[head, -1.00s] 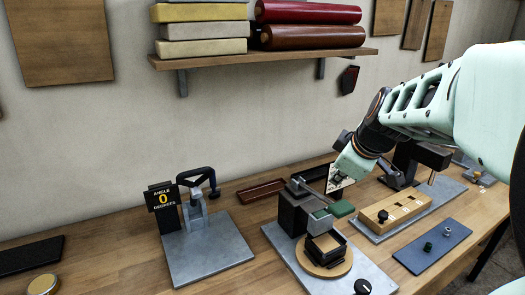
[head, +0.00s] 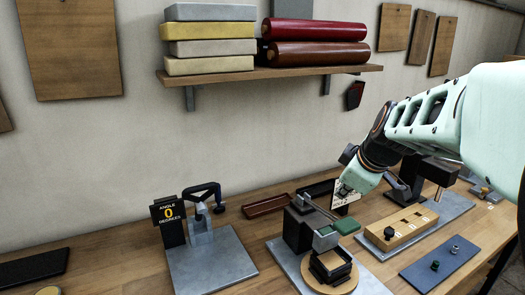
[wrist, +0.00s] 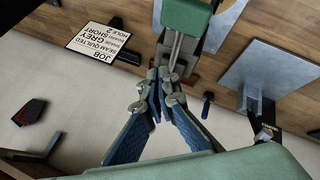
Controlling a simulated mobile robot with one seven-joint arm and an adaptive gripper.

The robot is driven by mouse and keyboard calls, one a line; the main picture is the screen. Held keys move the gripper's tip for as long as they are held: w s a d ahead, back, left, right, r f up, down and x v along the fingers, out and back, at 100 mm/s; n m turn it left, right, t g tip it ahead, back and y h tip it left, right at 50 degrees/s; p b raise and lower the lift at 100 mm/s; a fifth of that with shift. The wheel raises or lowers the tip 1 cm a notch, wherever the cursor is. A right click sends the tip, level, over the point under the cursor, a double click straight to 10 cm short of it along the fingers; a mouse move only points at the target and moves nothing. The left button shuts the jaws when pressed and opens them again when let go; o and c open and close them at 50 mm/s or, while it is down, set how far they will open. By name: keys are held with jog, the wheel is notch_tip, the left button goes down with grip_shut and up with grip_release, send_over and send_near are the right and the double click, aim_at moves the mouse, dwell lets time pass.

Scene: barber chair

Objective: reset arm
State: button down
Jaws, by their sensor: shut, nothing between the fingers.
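My mint-green arm reaches in from the right side of the head view. My gripper (head: 343,190) hangs over the back of the workbench (head: 120,265), beside a small white card and above the green-topped fixture (head: 347,226). In the wrist view my gripper (wrist: 160,84) has its blue-padded fingers together at the tips, with nothing between them. A green block and a metal rod (wrist: 176,48) show just past the tips; I cannot tell whether they touch. The white job card (wrist: 105,41) reads "seam quilted", "grey", "short", "hole 2".
An angle stand (head: 170,213) reading 0 degrees is on a grey plate at left. A wooden block with holes (head: 402,228) and a blue-grey plate (head: 440,263) are at right. A shelf (head: 215,77) with pads and rolls is above.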

jog(key=shift+s+f+b, duration=0.2)
jog(key=shift+f+b, duration=0.4)
jog(key=shift+f, duration=0.6)
jog(key=shift+r+p, duration=0.55)
jog(key=shift+p, duration=0.45)
jog(key=shift+w+p, duration=0.1)
jog(key=shift+p, duration=0.75)
jog(key=shift+p, duration=1.25)
